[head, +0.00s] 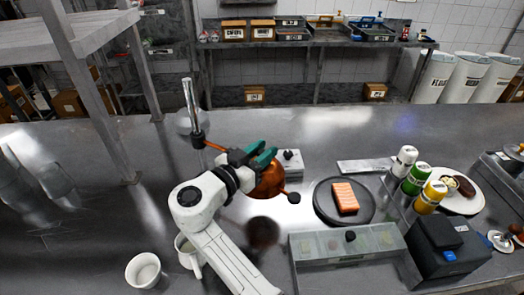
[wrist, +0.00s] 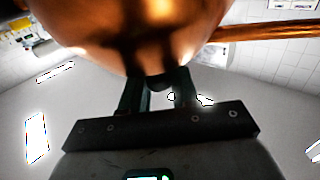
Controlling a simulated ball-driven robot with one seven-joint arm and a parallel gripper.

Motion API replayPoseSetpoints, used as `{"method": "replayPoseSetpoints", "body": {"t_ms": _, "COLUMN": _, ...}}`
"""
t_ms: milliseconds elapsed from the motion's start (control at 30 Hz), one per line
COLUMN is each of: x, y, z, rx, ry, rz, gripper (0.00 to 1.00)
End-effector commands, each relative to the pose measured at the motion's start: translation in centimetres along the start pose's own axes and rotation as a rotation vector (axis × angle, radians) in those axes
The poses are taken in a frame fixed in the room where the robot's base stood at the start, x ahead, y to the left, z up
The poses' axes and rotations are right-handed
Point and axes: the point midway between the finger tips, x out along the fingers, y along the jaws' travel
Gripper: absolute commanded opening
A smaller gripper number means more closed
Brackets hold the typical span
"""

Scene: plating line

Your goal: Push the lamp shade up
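The lamp shade (head: 268,182) is a rounded copper piece on a copper arm, with a dark knob (head: 293,197) at its lower right. The lamp's upright chrome post (head: 189,97) and black joint (head: 197,138) stand to its left. My gripper (head: 262,157), with green fingers, is up against the shade's upper left in the head view and partly covers it. In the wrist view the shade (wrist: 130,35) fills the top, with a copper rod at right. My gripper's fingers (wrist: 158,92) stand apart just below it; contact and the fingertips are hard to make out.
A black plate (head: 324,208) with a salmon-coloured block, several bottles (head: 417,179) and a metal container (head: 345,270) stand to the right. White mugs (head: 143,270) are at the lower left. A metal shelf frame (head: 90,110) rises at the left. The counter behind the lamp is mostly clear.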

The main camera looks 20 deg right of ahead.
Motion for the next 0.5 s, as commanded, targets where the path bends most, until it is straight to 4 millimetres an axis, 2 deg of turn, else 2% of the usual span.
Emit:
{"method": "replayPoseSetpoints", "body": {"t_ms": 33, "x": -0.01, "y": -0.01, "z": -0.02, "rx": 0.0, "ry": 0.0, "rz": -0.001, "gripper": 0.22}}
{"method": "replayPoseSetpoints", "body": {"t_ms": 267, "x": -0.03, "y": -0.03, "z": -0.06, "rx": 0.001, "ry": 0.001, "rz": -0.001, "gripper": 0.0}}
{"method": "replayPoseSetpoints", "body": {"t_ms": 500, "x": -0.04, "y": -0.04, "z": -0.11, "rx": 0.001, "ry": 0.001, "rz": -0.001, "gripper": 0.0}}
